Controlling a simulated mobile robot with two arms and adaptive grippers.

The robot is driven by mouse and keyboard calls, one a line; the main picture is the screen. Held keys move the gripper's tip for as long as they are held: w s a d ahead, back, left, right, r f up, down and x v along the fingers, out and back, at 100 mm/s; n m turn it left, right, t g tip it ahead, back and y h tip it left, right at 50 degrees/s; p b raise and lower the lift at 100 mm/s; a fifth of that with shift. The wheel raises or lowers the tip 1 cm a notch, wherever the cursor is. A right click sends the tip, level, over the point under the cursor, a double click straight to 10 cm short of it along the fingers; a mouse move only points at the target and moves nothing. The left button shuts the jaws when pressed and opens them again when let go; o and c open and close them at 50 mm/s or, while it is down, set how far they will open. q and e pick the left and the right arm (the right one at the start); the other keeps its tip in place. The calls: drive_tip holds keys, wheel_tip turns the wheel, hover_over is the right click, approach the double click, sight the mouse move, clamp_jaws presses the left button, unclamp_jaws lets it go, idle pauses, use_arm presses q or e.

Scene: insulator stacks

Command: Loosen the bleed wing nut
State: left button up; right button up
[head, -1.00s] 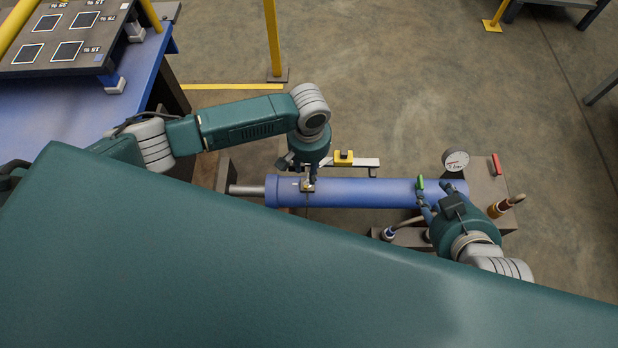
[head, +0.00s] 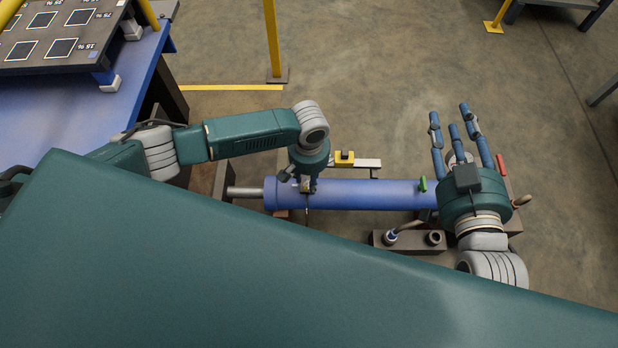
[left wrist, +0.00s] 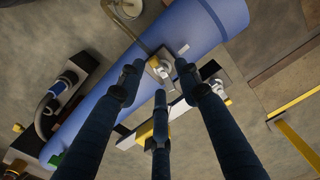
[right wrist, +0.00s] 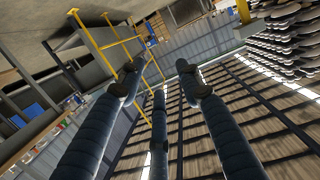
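The blue cylinder (head: 365,194) lies across the stand, its rod (head: 245,191) pointing left. A small brass-coloured fitting (head: 306,185) sits on top near its left end; in the left wrist view it is a block with a pale metal piece (left wrist: 160,68), which I take for the bleed wing nut. My left gripper (head: 305,186) is right over it; in the left wrist view its three fingers (left wrist: 158,78) are spread around the fitting, not visibly pressing on it. My right gripper (head: 459,122) is open and empty, fingers extended past the cylinder's right end; its wrist view (right wrist: 159,75) shows only distant surroundings.
A green handle (head: 423,184) and a red handle (head: 502,164) stand near the right end. The gauge is mostly hidden behind my right fingers. A yellow block (head: 344,158) on a bar lies behind the cylinder. A blue table (head: 60,110) stands left; open floor lies beyond.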

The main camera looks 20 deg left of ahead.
use_arm(q)
clamp_jaws()
